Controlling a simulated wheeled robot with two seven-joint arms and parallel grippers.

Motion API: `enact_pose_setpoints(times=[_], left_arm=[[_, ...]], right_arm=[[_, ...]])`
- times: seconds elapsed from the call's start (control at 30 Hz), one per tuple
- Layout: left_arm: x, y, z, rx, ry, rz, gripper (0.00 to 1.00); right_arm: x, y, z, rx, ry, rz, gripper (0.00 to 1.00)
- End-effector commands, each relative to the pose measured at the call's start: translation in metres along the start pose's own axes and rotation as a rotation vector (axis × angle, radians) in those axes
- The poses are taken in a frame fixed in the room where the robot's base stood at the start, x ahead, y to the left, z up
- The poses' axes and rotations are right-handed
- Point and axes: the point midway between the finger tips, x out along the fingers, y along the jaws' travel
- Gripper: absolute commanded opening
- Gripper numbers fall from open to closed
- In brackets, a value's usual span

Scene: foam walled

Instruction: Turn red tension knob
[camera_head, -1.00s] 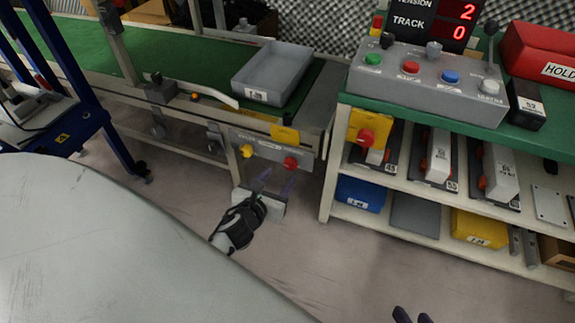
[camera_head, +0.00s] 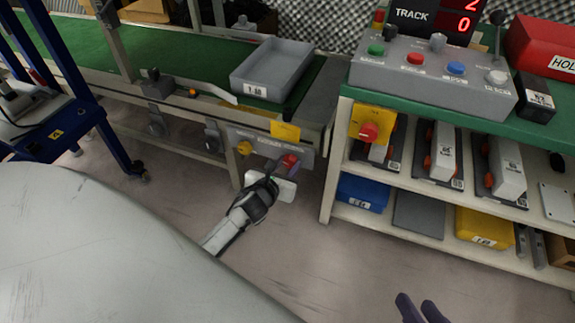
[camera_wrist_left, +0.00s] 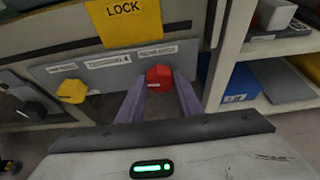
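The red tension knob (camera_head: 290,160) is on a grey panel (camera_head: 262,149) under the conveyor's end, below a yellow tag. My left gripper (camera_head: 282,170) is close in front of it in the head view, partly hiding it. In the left wrist view the red knob (camera_wrist_left: 158,76) shows between the tips of the two purple fingers of my left gripper (camera_wrist_left: 160,85). The fingers are apart; I cannot tell whether they touch the knob. My right gripper (camera_head: 422,308) shows only its purple fingers at the bottom edge, spread apart and empty.
A yellow knob (camera_wrist_left: 72,91) and a black knob (camera_wrist_left: 32,110) are left of the red one. A yellow LOCK tag (camera_wrist_left: 125,20) hangs above. A shelf unit (camera_head: 335,165) stands to the right. The floor below the conveyor is clear.

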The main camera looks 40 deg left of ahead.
Motion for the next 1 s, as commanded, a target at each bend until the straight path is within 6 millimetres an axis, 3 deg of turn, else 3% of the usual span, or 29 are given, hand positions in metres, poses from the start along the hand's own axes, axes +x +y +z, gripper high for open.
enact_pose_setpoints(times=[0.1,0.47,1.0], left_arm=[[-0.0002,0.0002,-0.0003,0.000,0.001,0.001,0.10],[-0.0002,-0.0008,-0.0009,0.067,0.001,0.028,0.10],[-0.0004,-0.0022,-0.0006,0.492,0.001,0.203,0.10]], right_arm=[[-0.0001,0.0000,0.0000,-0.001,0.000,0.000,0.31],[0.0001,-0.0003,0.0002,-0.001,0.002,-0.001,0.31],[-0.0032,-0.0014,-0.0044,-0.005,0.005,0.002,0.31]])
